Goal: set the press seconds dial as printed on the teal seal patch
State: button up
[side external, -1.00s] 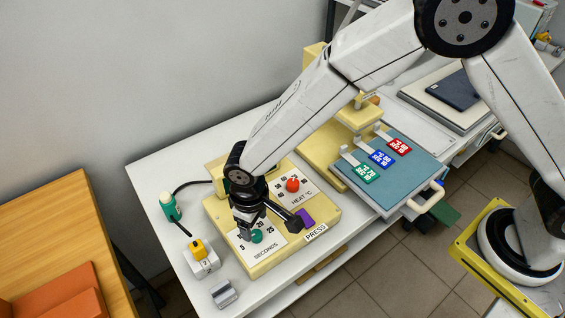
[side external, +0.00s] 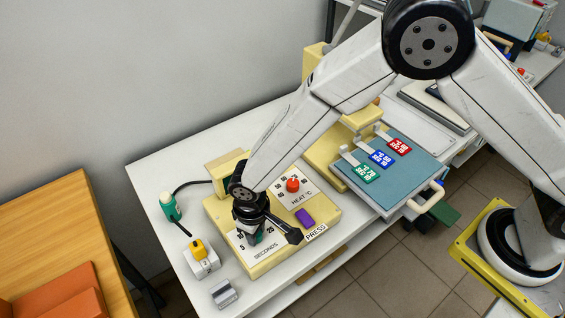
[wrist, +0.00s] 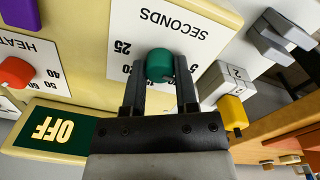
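The teal seconds dial (wrist: 160,64) is on a white plate marked SECONDS (side external: 268,249); 25 reads clearly in the wrist view, and the fingers partly cover other numbers. I cannot make out the dial's pointer. My gripper (wrist: 161,73) is over the dial, with one finger on each side. The fingers are close to its sides; contact is unclear. In the side view my gripper (side external: 250,240) hides most of the dial. The teal seal patch (side external: 365,173) lies at the near end of a row with blue and red patches; its print is too small to read surely.
The red heat dial (side external: 292,185) and purple block (side external: 305,217) share the cream panel. A yellow-topped switch box (side external: 201,257) and grey clip (side external: 224,293) stand left of the panel. A green-and-white bottle-like thing (side external: 169,206) with a black cord is behind them.

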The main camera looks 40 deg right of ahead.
jog(key=shift+m, duration=0.4)
grip_shut()
jog(key=m, duration=0.8)
dwell(0.4)
jog(key=o, duration=1)
grip_release()
jog(key=shift+c, duration=0.2)
jog(key=shift+r, duration=0.15)
jog(key=shift+a+r, duration=0.15)
jog(key=shift+r, duration=3.65)
